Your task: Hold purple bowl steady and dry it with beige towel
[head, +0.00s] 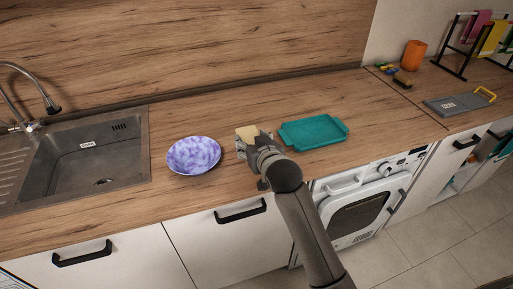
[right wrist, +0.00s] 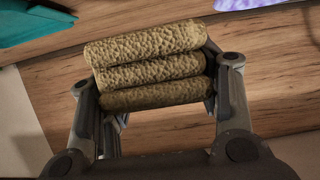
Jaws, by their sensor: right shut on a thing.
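The purple bowl (head: 194,155), mottled purple and white, sits upright on the wooden counter right of the sink. Its edge also shows at the top right of the right wrist view (right wrist: 245,4). My right gripper (head: 250,143) is just right of the bowl and apart from it. It is shut on the beige towel (right wrist: 150,68), a folded or rolled bundle with a rough texture, held between both fingers. In the head view the towel (head: 247,132) shows partly, above the gripper. My left gripper is not in view.
A teal tray (head: 314,131) lies right of my right gripper. The sink (head: 90,160) with its faucet is at the left. A grey board (head: 459,104), an orange cup (head: 413,55) and a black rack (head: 470,45) stand far right. The counter in front of the bowl is clear.

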